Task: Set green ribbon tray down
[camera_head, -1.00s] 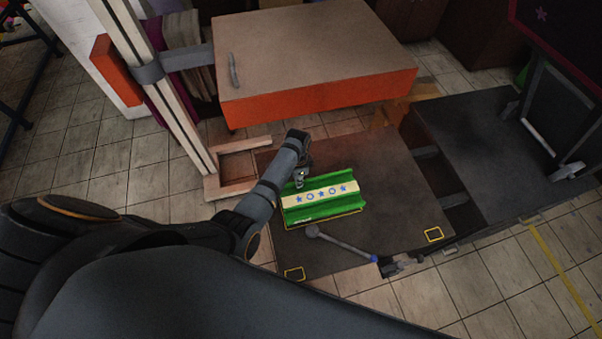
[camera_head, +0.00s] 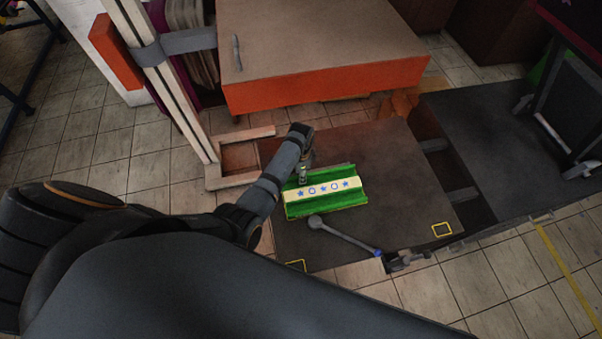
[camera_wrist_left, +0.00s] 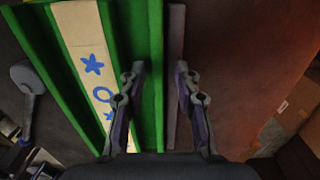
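The green ribbon tray (camera_head: 325,205) is a long green trough with a cream ribbon (camera_head: 322,189) printed with blue stars and rings. It rests on the dark tabletop, at the middle of the head view. My left gripper (camera_head: 303,178) is at the tray's far long side. In the left wrist view my left gripper (camera_wrist_left: 160,78) has its fingers apart, straddling the tray's green side wall (camera_wrist_left: 153,40). A gap shows between the wall and the right finger. The tray's underside is hidden. My right gripper is not in view.
A grey rod with a round knob (camera_head: 316,221) lies just in front of the tray. Yellow outlines (camera_head: 441,229) mark the tabletop. A large orange-fronted box (camera_head: 330,83) stands beyond. Dark tabletop (camera_head: 395,185) is clear to the tray's right.

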